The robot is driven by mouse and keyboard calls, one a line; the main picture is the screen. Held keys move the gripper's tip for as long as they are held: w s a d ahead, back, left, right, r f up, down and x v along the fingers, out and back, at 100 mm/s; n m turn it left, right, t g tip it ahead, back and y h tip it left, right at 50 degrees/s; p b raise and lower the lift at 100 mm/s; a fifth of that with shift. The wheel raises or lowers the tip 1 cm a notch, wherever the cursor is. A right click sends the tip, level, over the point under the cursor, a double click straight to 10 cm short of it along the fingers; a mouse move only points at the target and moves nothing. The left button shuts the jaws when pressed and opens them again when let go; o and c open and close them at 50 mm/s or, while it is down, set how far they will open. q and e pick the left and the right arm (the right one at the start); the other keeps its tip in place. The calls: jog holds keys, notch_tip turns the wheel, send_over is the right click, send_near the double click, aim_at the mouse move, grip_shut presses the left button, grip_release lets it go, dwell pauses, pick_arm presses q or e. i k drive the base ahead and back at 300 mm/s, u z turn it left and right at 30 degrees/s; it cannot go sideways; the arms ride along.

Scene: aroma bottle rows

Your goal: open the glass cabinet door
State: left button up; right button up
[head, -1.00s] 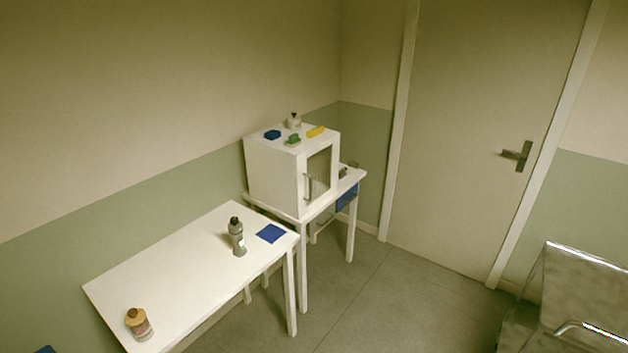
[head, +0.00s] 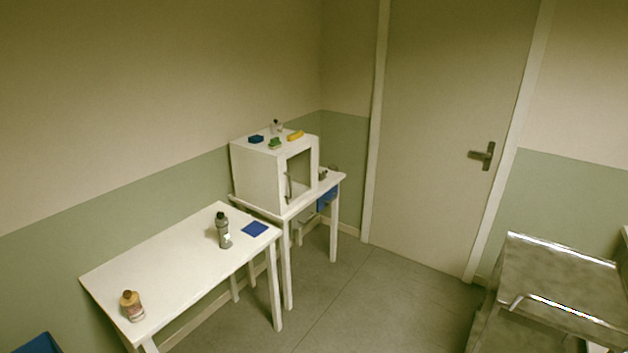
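The white cabinet (head: 258,176) stands on a small white table (head: 334,181) by the wall. Its glass door (head: 299,172) with a white frame is on the side facing the lower right and looks closed. A vertical metal handle (head: 289,186) sits at the left edge of the door. Neither of my grippers is in the head view, so nothing of mine is seen touching the cabinet or its handle.
Small items lie on the cabinet. A metal cart (head: 560,275) stands at right. Floor (head: 370,310) between is clear.

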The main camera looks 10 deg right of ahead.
aim_at(281, 174)
jog(key=z, duration=0.65)
jog(key=i, duration=0.9)
jog(key=z, duration=0.6)
jog(key=i, duration=0.85)
jog(key=u, duration=0.8)
jog(key=i, duration=0.75)
jog(key=u, duration=0.85)
jog(key=i, duration=0.2)
jog(key=u, duration=0.35)
